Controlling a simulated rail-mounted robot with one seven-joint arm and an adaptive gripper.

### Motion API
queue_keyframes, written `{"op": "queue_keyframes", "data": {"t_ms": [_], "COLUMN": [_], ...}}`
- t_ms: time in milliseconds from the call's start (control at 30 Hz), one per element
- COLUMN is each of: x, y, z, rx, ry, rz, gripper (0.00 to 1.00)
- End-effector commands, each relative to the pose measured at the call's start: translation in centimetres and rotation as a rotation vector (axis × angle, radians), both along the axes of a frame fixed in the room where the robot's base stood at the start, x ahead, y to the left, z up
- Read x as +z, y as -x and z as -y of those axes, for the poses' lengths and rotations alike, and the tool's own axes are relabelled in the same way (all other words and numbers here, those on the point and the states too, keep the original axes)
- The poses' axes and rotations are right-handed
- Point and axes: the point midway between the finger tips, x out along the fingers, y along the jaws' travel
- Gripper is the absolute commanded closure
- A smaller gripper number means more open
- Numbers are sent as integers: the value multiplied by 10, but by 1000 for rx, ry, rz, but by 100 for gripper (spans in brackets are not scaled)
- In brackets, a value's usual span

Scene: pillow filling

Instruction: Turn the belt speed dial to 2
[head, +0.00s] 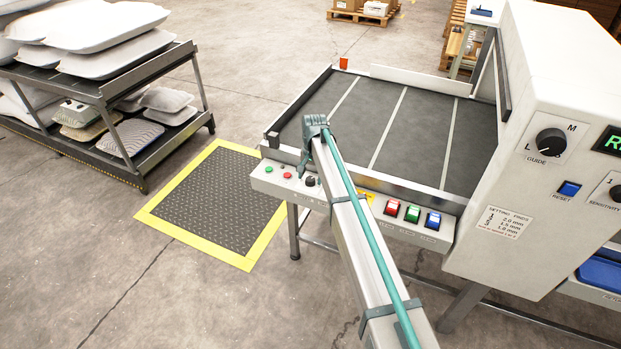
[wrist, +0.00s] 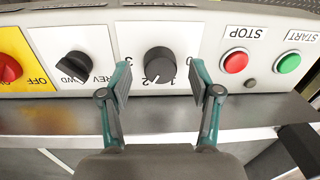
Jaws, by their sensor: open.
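The belt speed dial (wrist: 159,64) is a round black knob on a white plate of the control panel. My gripper (wrist: 160,78) is open, one finger on each side of the dial, with gaps to the knob. In the head view my gripper (head: 306,166) is at the panel's front, partly covering it.
Beside the dial are a black FWD/REV knob (wrist: 73,67), a red knob on yellow (wrist: 9,68), a red STOP button (wrist: 235,62) and a green START button (wrist: 288,63). The belt (head: 420,130) lies behind the panel. A yellow-edged floor mat (head: 222,190) is at left.

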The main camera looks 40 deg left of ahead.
Motion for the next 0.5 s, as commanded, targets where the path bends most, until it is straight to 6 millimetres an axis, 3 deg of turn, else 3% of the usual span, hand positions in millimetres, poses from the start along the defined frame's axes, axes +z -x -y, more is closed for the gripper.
{"op": "queue_keyframes", "data": {"t_ms": [500], "x": [91], "y": [-2], "z": [5], "rx": [0], "ry": [-2], "rz": [2], "gripper": [37]}}
